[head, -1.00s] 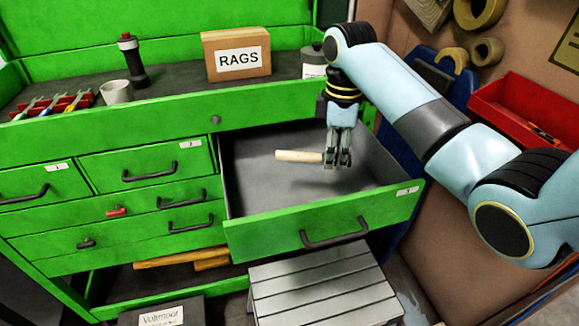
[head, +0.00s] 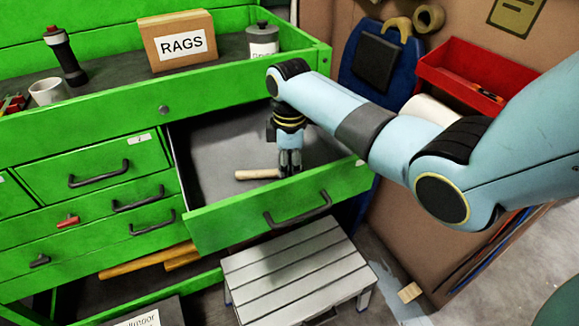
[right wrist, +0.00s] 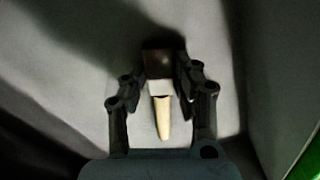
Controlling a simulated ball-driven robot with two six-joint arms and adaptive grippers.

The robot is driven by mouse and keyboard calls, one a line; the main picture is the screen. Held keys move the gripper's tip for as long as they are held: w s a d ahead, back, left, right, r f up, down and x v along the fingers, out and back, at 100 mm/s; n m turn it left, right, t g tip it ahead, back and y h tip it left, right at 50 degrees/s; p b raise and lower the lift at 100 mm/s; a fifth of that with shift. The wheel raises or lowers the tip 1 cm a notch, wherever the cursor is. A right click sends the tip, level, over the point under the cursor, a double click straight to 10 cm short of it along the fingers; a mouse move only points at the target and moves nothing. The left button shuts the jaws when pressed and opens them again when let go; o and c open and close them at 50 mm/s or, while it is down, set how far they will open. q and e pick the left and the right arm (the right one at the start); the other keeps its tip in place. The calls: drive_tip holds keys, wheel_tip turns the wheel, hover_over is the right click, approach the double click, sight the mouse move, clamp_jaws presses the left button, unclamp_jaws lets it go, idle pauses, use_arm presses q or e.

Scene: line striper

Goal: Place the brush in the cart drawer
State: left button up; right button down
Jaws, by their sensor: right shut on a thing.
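The brush shows as a pale wooden handle (head: 258,174) in the head view, pointing left out of my right gripper (head: 290,168). In the right wrist view the brush (right wrist: 161,112) lies between the two fingers, with a dark end, a light band and a pale tapering handle. My right gripper is shut on the brush, inside the open drawer (head: 225,150) of the green cart. The gripper hides part of the brush in the head view. I cannot tell whether the brush touches the drawer floor. My left gripper is not in view.
The drawer's front panel (head: 290,205) stands out over a grey step stool (head: 298,262). On the cart top are a RAGS box (head: 178,42), a canister (head: 262,40), a white cup (head: 47,91) and a flashlight-like object (head: 65,58). A red bin (head: 480,80) is at right.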

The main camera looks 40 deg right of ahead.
drive_tip(key=shift+f, duration=0.1)
drive_tip(key=c, duration=1)
unclamp_jaws()
wheel_tip(320, 180, up, 12)
